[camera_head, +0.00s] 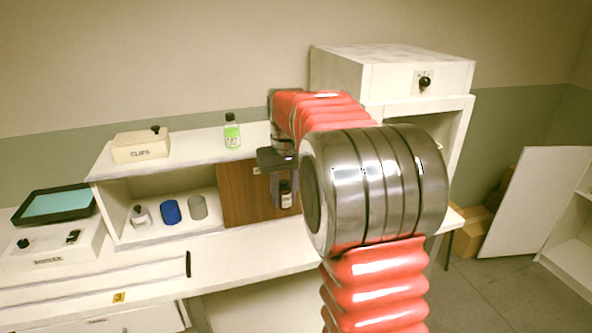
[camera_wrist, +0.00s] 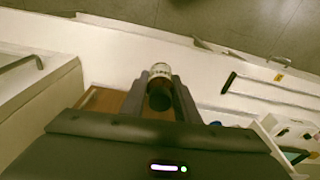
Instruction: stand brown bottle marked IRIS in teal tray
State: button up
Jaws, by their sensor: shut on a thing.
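My gripper (camera_head: 283,168) is shut on a small brown bottle (camera_head: 287,199) with a dark cap and a white label. It holds the bottle upright in front of the brown panel. In the wrist view, the bottle (camera_wrist: 160,92) is between the two fingers of my gripper (camera_wrist: 161,80), cap toward the camera; the label's lettering is too small to read. The teal tray (camera_head: 57,204), dark-rimmed and seemingly empty, lies at the far left in the head view, well away from my gripper.
A low shelf unit (camera_head: 105,168) holds a white bottle (camera_head: 140,215), a blue cylinder (camera_head: 171,211) and a grey cylinder (camera_head: 198,207). A white cabinet (camera_head: 385,70) rises at the right.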

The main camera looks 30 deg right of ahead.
jog(key=s+a+f, duration=0.1)
jog(key=a+f, duration=0.5)
jog(key=f, duration=0.4)
jog(key=s+a+f+n, duration=0.1)
jog(key=s+a+f, duration=0.1)
jog(key=a+f, duration=0.5)
jog(key=s+a+f+n, duration=0.1)
jog(key=a+f, duration=0.5)
jog(key=f, duration=0.9)
jog(key=shift+s+a, duration=0.3)
jog(key=shift+s, duration=0.15)
jog(key=shift+s, duration=0.1)
